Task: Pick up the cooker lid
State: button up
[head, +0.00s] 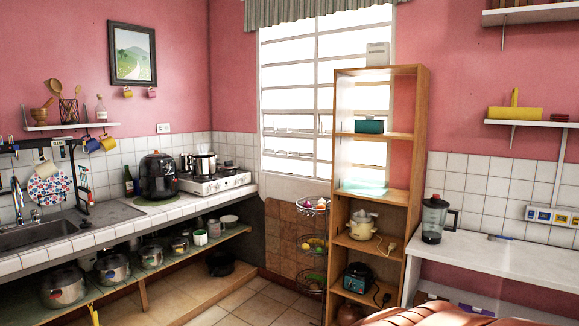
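I cannot tell which lid is the cooker lid. A cream pot with a lid (362,217) stands on a middle shelf of the wooden rack. On the open shelf under the left counter stands a row of metal pots, among them a large one (63,287) at the front left and another (112,269) beside it; lids seem to be on some of them. A steel pot (203,163) stands on the white stove (214,181). A black rounded appliance (158,176) sits on the counter. My gripper is not in view.
The wooden rack (420,130) stands before the window, with a tiered basket stand (312,243) to its left. A blender (434,220) stands on the right counter (500,258). A dark pot (220,262) sits low under the left counter. Tiled floor (250,300) is clear in the middle.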

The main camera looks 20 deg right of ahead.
aim_at(229, 164)
jog(key=z, duration=0.3)
jog(key=i, duration=0.55)
jog(key=z, duration=0.4)
jog(key=i, duration=2.05)
jog(key=u, duration=0.25)
jog(key=i, duration=2.05)
jog(key=u, duration=0.8)
